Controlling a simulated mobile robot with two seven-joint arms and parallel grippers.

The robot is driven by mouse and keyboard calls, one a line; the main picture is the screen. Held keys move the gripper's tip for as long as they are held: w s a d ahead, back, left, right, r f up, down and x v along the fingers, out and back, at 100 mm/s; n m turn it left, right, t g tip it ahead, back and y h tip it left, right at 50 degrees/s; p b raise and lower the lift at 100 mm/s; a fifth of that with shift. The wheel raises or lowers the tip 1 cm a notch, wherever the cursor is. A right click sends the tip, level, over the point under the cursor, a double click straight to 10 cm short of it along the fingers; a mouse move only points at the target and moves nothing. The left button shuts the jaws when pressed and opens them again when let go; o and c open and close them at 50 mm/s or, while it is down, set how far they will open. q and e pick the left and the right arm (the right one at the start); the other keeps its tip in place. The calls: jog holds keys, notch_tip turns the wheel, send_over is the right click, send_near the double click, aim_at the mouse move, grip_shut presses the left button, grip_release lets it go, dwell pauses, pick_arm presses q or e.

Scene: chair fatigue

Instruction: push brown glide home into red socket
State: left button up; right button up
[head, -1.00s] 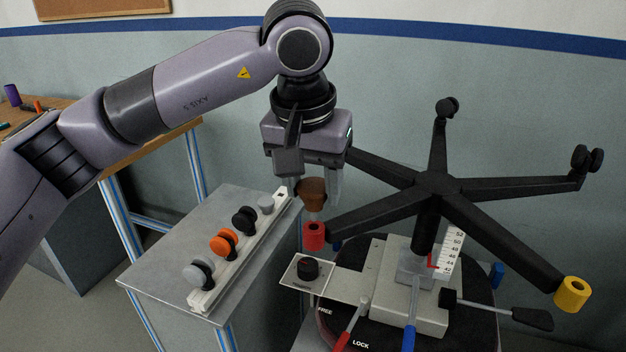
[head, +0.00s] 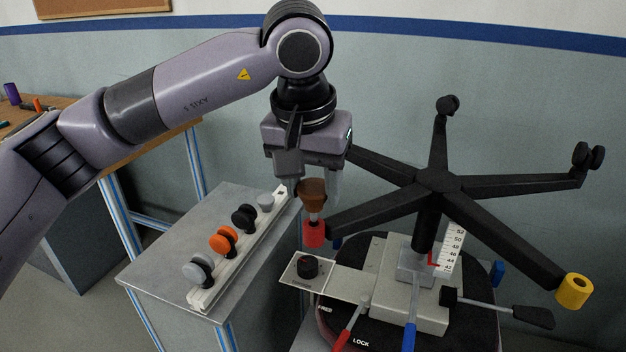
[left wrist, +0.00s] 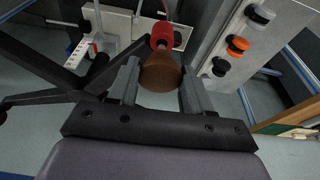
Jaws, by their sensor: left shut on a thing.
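The brown glide (head: 313,191) is held between the fingers of my left gripper (head: 312,187), its wide end up and its pale stem down. The red socket (head: 314,236) sits at the end of a black chair-base leg, directly below the glide. The stem reaches down to the socket's top; a short length of stem still shows between the brown body and the socket. How deep the tip sits I cannot tell. In the left wrist view, the brown glide (left wrist: 160,75) lies between the fingers with the red socket (left wrist: 162,36) just beyond it. My right gripper is out of view.
The black five-legged chair base (head: 437,181) stands on a fixture with red and blue levers. A yellow socket (head: 574,291) is on its front right leg. A rack of casters (head: 245,252) stands on the grey cabinet to the left. A black knob (head: 307,267) is below the socket.

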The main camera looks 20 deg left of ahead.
aim_at(312, 190)
pick_arm(q)
jog(key=shift+s+b+x, duration=0.15)
jog(key=shift+b+x, duration=0.35)
jog(key=shift+x, duration=0.2)
jog(key=shift+s+b+x, duration=0.2)
jog(key=shift+b+x, duration=0.3)
jog(key=shift+x, duration=0.2)
jog(key=o, duration=1.1)
jog(key=shift+c, duration=0.2)
jog(key=v, duration=0.7)
jog(key=shift+r, duration=0.1)
jog(key=shift+s, duration=0.1)
